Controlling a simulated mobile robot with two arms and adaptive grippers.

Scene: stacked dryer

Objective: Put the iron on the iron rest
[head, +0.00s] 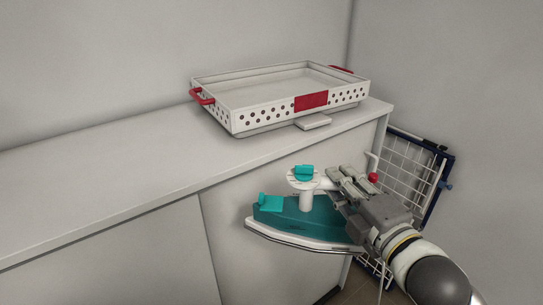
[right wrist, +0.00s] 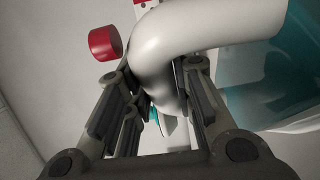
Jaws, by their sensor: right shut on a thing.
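The iron (head: 298,222) has a teal body, a white handle and a pale soleplate. It is held in the air in front of the counter, below the top's edge. My right gripper (head: 338,186) is shut on the iron's handle. In the right wrist view the curved white handle (right wrist: 165,75) lies between the fingers. A white perforated tray (head: 262,115) with red handles and a red front patch stands on the counter. I cannot tell for sure whether this tray is the iron rest. My left gripper is not in view.
The white counter (head: 100,205) has free room to the left of the tray. A small flat white piece (head: 313,121) juts out at the tray's front. A blue-framed white wire rack (head: 410,165) leans at the counter's right end. Walls close the back and right.

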